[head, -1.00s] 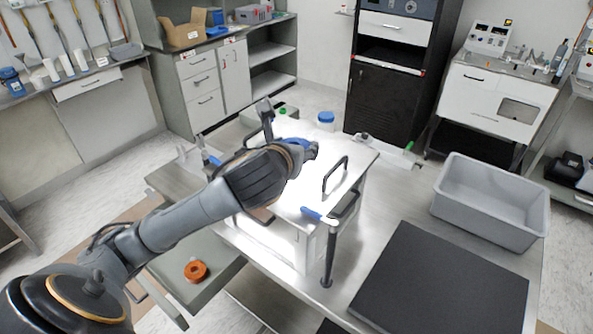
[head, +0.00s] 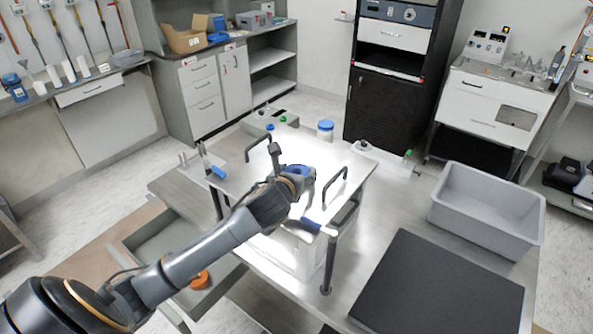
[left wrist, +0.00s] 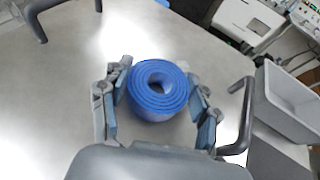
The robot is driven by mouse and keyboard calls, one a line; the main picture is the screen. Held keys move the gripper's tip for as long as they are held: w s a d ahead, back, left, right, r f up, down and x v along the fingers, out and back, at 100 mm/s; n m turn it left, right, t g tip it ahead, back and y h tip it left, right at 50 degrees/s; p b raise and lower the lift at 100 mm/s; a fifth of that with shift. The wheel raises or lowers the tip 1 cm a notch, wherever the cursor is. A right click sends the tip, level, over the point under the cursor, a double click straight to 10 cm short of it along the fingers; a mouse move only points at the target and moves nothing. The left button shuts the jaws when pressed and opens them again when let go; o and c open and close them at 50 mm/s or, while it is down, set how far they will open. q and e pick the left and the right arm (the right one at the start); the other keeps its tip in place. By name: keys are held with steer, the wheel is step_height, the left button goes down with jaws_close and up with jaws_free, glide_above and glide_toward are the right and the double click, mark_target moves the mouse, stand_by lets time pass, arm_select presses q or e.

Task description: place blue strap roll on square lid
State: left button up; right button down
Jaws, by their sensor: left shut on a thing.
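My left gripper (head: 300,176) is shut on the blue strap roll (head: 295,167) over the square lid (head: 328,164). In the left wrist view the roll (left wrist: 158,92) sits between the two fingers of the gripper (left wrist: 160,105), its spiral end facing the camera. The lid is a bright metal plate with two black handles, and it also fills much of the left wrist view (left wrist: 60,95). The roll is between the handles as seen from the wrist. I cannot tell whether it touches the lid. My right gripper is not in view.
Black handles (head: 335,186) stand up from the lid on both sides. A grey bin (head: 490,215) and a dark mat (head: 440,285) lie on the table at right. An orange roll (head: 200,281) is in the open drawer at lower left. A blue-capped jar (head: 325,130) stands behind the lid.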

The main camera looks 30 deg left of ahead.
arm_select(q)
steer(key=shift+f, duration=0.1)
steer(key=o, duration=1.2)
steer(key=b+v, duration=0.1)
steer(key=v, duration=1.1)
steer(key=shift+b, duration=0.35)
